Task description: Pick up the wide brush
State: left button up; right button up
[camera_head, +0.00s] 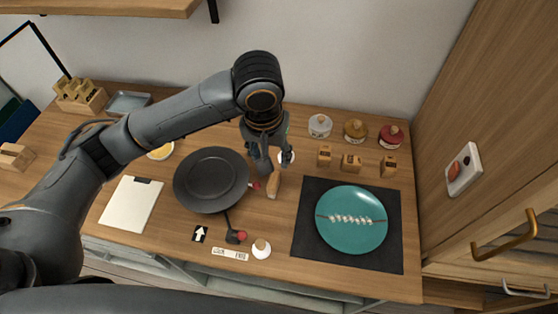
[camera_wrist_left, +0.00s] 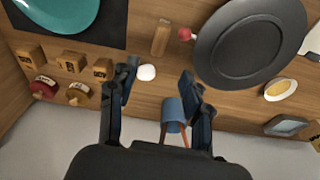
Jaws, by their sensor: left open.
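My left gripper (camera_head: 271,163) is open and empty above the middle of the counter; in the left wrist view its fingers (camera_wrist_left: 158,80) are spread apart. A blue cup (camera_wrist_left: 173,112) with thin orange-red handles in it is beside the right finger in that view; the arm and gripper mostly hide it in the head view. I cannot make out which handle, if any, belongs to the wide brush. A short wooden piece (camera_head: 273,186) lies just in front of the gripper and also shows in the wrist view (camera_wrist_left: 161,38). My right gripper is not in view.
A black pan (camera_head: 210,180) is left of the gripper. Lidded jars (camera_head: 355,131) and small wooden blocks (camera_head: 351,163) stand behind the mat. A tall wooden cabinet (camera_head: 490,95) bounds the right side.

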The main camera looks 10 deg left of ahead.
pick_arm(q)
send_over(273, 180)
jog(key=s, duration=0.1)
jog(key=f, duration=0.5)
jog(key=shift+s+a+f, duration=0.15)
jog(key=shift+a+f, duration=0.05)
jog(key=shift+a, duration=0.05)
jog(key=shift+w+f, duration=0.25)
jog(key=shift+f, duration=0.25)
jog(key=shift+w+f, duration=0.25)
jog(key=shift+f, duration=0.25)
jog(key=shift+d+f+p, duration=0.1)
jog(key=shift+f+p, duration=0.35)
jog(key=shift+f, duration=0.15)
jog(key=f, duration=0.3)
jog(key=shift+w+d+f+p, duration=0.1)
jog(key=shift+w+f+p, duration=0.15)
jog(key=shift+p, duration=0.15)
jog(key=shift+w+f, duration=0.1)
jog(key=shift+f, duration=0.2)
jog(key=c, duration=0.8)
grip_shut()
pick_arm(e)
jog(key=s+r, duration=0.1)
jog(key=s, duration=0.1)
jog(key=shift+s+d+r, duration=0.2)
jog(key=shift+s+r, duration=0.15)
